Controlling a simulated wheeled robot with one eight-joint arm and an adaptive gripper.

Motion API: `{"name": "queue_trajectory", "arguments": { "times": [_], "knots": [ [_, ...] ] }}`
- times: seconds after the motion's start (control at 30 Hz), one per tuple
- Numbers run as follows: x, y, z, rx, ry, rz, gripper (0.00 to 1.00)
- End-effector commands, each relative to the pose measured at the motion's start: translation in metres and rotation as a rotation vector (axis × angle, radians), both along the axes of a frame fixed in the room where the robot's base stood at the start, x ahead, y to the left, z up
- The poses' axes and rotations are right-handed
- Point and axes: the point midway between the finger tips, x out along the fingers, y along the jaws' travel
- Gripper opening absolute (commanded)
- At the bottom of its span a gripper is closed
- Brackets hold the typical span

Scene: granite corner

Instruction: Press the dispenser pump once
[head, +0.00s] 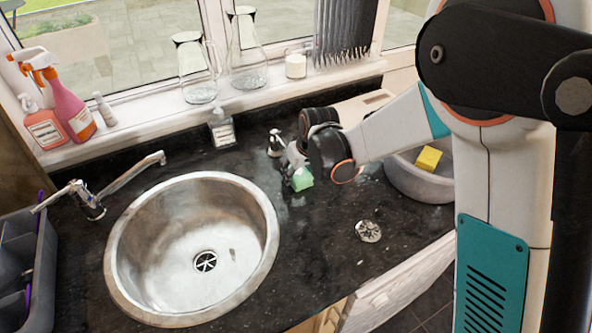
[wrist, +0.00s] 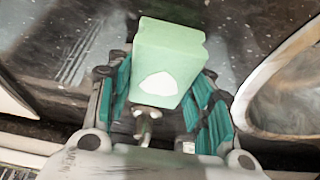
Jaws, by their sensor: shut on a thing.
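My gripper (head: 299,177) is low over the counter, to the right of the sink. Its teal fingers are shut on a pale green block-like thing (wrist: 168,60) with a white patch, which also shows under the gripper in the head view (head: 303,180). A clear bottle with a white label and a pump-like top (head: 223,132) stands at the back of the counter, left of the gripper. A small dark and silver pump-like thing (head: 276,144) stands just behind and left of the gripper. I cannot tell which is the dispenser.
The round steel sink (head: 120,247) and its tap (head: 130,179) are on the left. A grey bowl (head: 434,187) holding a yellow block (head: 428,159) is on the right. A metal disc (head: 368,231) lies on the counter. Spray bottles (head: 72,112) and glassware (head: 248,75) line the sill.

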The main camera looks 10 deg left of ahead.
Motion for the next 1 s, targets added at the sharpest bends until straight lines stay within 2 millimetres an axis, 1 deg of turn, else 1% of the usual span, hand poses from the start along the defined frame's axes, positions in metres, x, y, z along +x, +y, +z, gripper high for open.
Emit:
{"name": "queue_trajectory", "arguments": {
  "times": [0.2,0.23,0.27,0.3,0.33,0.67,0.77,0.87,1.0],
  "knots": [
    [0.0,0.0,0.0,0.0,0.0,0.0,0.25],
    [0.0,0.0,0.0,0.0,0.0,0.0,0.52],
    [0.0,0.0,0.0,0.0,0.0,0.0,0.59],
    [0.0,0.0,0.0,0.0,0.0,0.0,0.68],
    [0.0,0.0,0.0,0.0,0.0,0.0,0.71],
    [0.0,0.0,0.0,0.0,0.0,0.0,0.71],
    [-0.001,-0.001,0.004,0.0,0.0,0.0,0.71],
    [-0.004,-0.003,0.013,0.0,0.0,0.0,0.71],
    [-0.011,-0.009,0.033,0.0,0.0,0.0,0.71]
  ]
}}
